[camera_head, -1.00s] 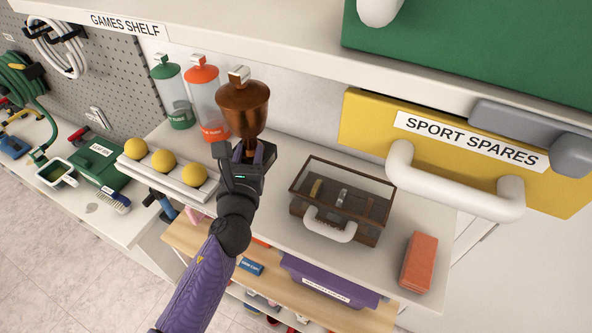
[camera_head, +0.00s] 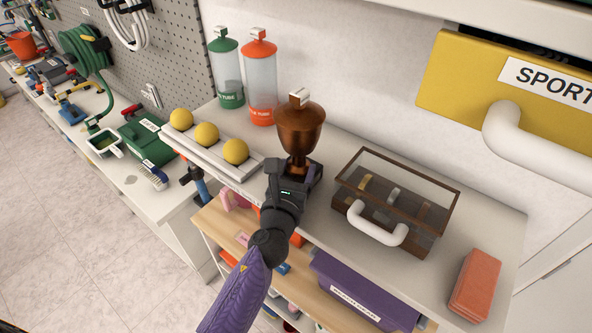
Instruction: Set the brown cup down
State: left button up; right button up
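The brown cup (camera_head: 301,126) is a glossy brown goblet with a stem and a small white tag at its rim. It stands upright over the white shelf top, between the orange-capped tube and the glass-lidded case. My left gripper (camera_head: 299,172) is at the cup's stem and base, with its fingers around the lower part. The fingers look closed on it, though the cup and wrist partly hide them. I cannot tell whether the base touches the shelf. My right gripper is not in view.
A green-capped tube (camera_head: 227,75) and an orange-capped tube (camera_head: 261,85) stand behind left. A rack with several yellow balls (camera_head: 207,134) lies left. A glass-lidded brown case (camera_head: 395,203) stands right, and an orange block (camera_head: 474,286) farther right. A yellow drawer (camera_head: 455,85) juts out above right.

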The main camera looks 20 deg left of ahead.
pick_arm(q)
jog(key=shift+r, duration=0.25)
jog(key=s+b, duration=0.1)
jog(key=s, duration=1.1)
jog(key=shift+d, duration=0.25)
jog(key=shift+f, duration=0.1)
